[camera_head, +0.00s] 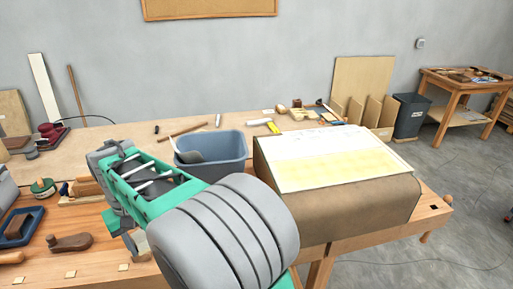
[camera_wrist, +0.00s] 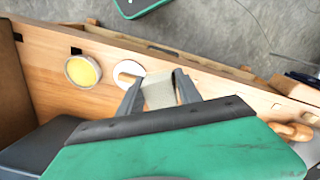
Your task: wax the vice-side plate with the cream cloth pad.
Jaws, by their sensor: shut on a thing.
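My gripper (camera_wrist: 160,92) is shut on the cream cloth pad (camera_wrist: 159,88) in the wrist view, above the front strip of the bench. One pale round plate (camera_wrist: 127,69) lies left of the pad, partly hidden by a finger. A second pale plate (camera_wrist: 212,84) shows right of the pad, on the side of the wooden handle (camera_wrist: 291,131), also partly hidden. Whether the pad touches the bench or a plate, I cannot tell. A round tin with yellow content (camera_wrist: 83,71) stands farther left. In the head view my arm hides the gripper and pad.
A large brown block (camera_head: 345,212) bears a pale yellow sheet (camera_head: 330,155) on the bench's right part. A grey-blue bin (camera_head: 225,150) stands behind my arm. Planes and tools, including a wooden plane (camera_head: 70,242), crowd the left. The bench edge drops to grey floor.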

